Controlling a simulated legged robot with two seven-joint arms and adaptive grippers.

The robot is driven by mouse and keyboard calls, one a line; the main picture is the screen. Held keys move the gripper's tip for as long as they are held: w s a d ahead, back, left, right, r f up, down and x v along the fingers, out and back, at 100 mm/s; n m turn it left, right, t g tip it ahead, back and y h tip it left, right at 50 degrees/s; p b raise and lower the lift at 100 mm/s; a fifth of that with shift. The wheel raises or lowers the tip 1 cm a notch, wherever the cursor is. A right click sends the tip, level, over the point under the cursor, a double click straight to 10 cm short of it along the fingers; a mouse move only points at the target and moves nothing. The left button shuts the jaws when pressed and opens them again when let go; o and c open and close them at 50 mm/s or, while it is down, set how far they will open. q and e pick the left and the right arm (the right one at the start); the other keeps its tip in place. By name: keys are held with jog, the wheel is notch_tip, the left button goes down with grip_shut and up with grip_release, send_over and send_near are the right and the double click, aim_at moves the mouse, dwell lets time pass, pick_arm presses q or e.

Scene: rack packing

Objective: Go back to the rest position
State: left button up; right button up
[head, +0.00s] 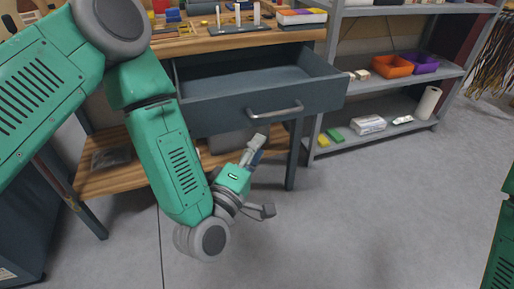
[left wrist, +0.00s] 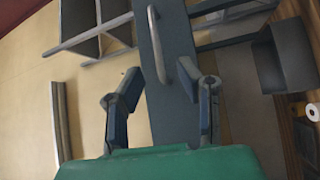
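My left arm comes down from the upper left in the head view. My left gripper (head: 260,180) hangs in front of the workbench, below and apart from the drawer handle (head: 275,110). Its fingers are spread with nothing between them. In the left wrist view the gripper (left wrist: 165,98) also shows both fingers apart, and the drawer handle (left wrist: 158,45) is beyond them. The drawer (head: 230,118) is pulled out and its visible inside is empty. My right gripper is out of view; only a green piece of my right arm shows at the right edge of the head view.
The wooden workbench (head: 235,42) carries tools and small items. A grey shelf rack (head: 385,88) to the right holds an orange bin (head: 392,67), a purple bin (head: 424,64) and a paper roll (head: 428,103). The grey floor (head: 350,210) in front is clear.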

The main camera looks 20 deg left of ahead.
pick_arm(q)
jog(key=shift+f, duration=0.1)
jog(key=s+a+f+m+g+p, duration=0.3)
jog(key=s+f+m+g, duration=0.55)
jog(key=f, duration=0.45)
jog(key=s+a+f+m+g+y+p, duration=0.1)
jog(key=s+a+f+m+g+y, duration=0.1)
jog(key=s+a+g, duration=0.3)
jog(key=s+a+f+m+g+y+p, duration=0.1)
jog(key=s+a+f+m+g, duration=0.3)
jog(key=s+a, duration=0.4)
jog(key=s+g, duration=0.1)
jog(key=s, duration=0.5)
jog(key=shift+f+y, duration=0.35)
jog(key=shift+y, duration=0.05)
jog(key=shift+w, duration=0.2)
